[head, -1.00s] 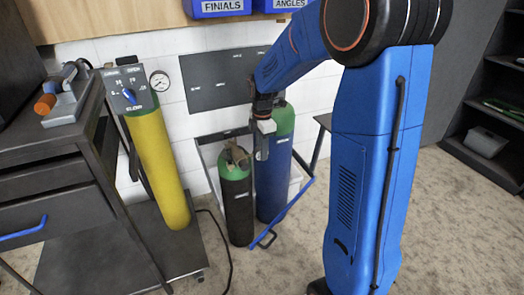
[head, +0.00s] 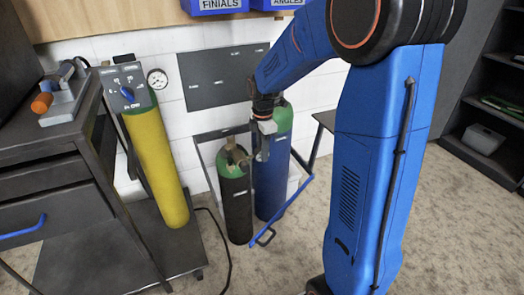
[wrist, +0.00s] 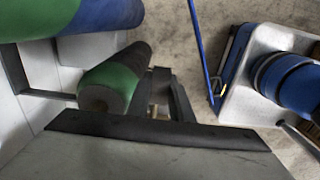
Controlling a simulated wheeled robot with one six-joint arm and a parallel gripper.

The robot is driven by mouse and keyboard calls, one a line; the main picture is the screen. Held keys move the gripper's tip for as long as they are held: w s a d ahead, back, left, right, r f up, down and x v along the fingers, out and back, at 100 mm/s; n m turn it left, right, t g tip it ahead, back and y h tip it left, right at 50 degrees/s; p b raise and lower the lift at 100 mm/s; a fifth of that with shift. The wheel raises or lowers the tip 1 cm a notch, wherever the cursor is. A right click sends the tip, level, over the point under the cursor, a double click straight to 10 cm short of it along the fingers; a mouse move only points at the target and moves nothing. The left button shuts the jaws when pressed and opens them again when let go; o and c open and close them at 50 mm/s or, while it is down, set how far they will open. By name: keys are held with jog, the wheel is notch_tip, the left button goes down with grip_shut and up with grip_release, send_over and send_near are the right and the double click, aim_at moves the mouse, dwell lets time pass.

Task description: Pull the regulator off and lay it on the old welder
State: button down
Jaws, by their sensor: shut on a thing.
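The regulator (head: 236,156) shows as a small brassy fitting at the green top of the short black cylinder. My gripper (head: 262,152) points down just right of it, in front of the tall blue cylinder. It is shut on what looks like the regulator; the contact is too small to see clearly. In the wrist view the short cylinder (wrist: 117,75) lies across the left half, its round brown end showing. The old welder appears to be the dark panel unit (head: 120,76) at the left, with a blue knob and a partly readable label.
The tall blue cylinder (head: 271,185) with a green top stands right behind the short one. A yellow cylinder (head: 158,165) stands left, near a round gauge (head: 157,79). A dark bench (head: 40,155) holds an orange-handled tool (head: 58,98).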

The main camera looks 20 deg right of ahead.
jog(key=shift+s, duration=1.2)
jog(key=shift+a, duration=0.1)
